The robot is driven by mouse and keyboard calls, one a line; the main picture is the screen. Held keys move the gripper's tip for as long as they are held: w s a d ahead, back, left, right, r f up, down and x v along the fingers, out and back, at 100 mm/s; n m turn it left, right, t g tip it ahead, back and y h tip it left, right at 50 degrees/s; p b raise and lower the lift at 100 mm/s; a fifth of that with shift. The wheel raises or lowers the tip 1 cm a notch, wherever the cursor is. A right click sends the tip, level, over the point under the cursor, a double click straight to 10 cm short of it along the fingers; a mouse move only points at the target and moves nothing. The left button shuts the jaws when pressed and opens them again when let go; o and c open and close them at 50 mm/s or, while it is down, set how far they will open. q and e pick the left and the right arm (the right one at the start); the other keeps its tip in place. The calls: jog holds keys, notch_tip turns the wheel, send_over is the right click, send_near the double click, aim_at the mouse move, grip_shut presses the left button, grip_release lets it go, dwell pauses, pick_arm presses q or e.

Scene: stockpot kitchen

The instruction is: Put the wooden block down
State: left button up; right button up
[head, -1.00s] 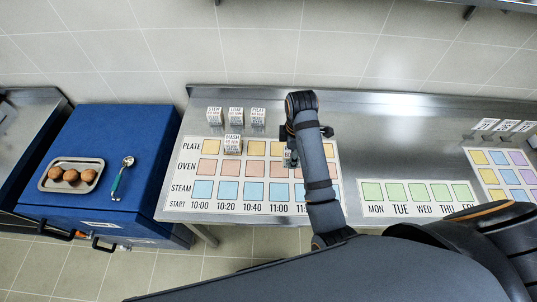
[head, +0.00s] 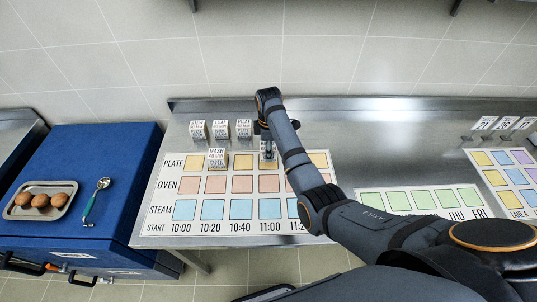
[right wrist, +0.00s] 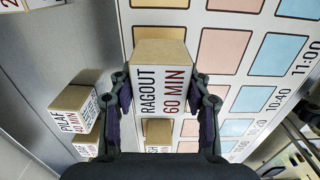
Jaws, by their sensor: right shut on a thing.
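My right gripper (head: 268,148) is shut on a wooden block (right wrist: 160,88) with a white label reading "RAGOUT 60 MIN". In the head view, the block (head: 268,155) is at the PLATE row of the schedule chart (head: 152,200), over the yellow square above 11:00. Whether it touches the chart or hovers just above cannot be told. The right wrist view shows the fingers on both sides of it. The MASH block (head: 217,158) stands on the PLATE square above 10:20. My left gripper is not in view.
Several labelled blocks, including PILAF (head: 244,128), stand behind the chart on the steel counter (head: 345,125). A green-square day chart (head: 420,199) lies to the right.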

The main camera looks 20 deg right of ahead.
notch_tip(320, 180, down, 3)
jog(key=shift+w+r, duration=0.15)
jog(key=shift+f, duration=0.35)
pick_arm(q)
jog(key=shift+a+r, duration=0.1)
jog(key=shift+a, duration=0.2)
pick_arm(e)
jog(key=shift+f, duration=0.15)
jog(key=o, duration=1.2)
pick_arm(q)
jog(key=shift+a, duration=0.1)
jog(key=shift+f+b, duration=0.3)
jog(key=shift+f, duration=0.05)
pick_arm(e)
notch_tip(320, 180, up, 12)
jog(key=shift+r, duration=0.2)
jog(key=shift+f, duration=0.1)
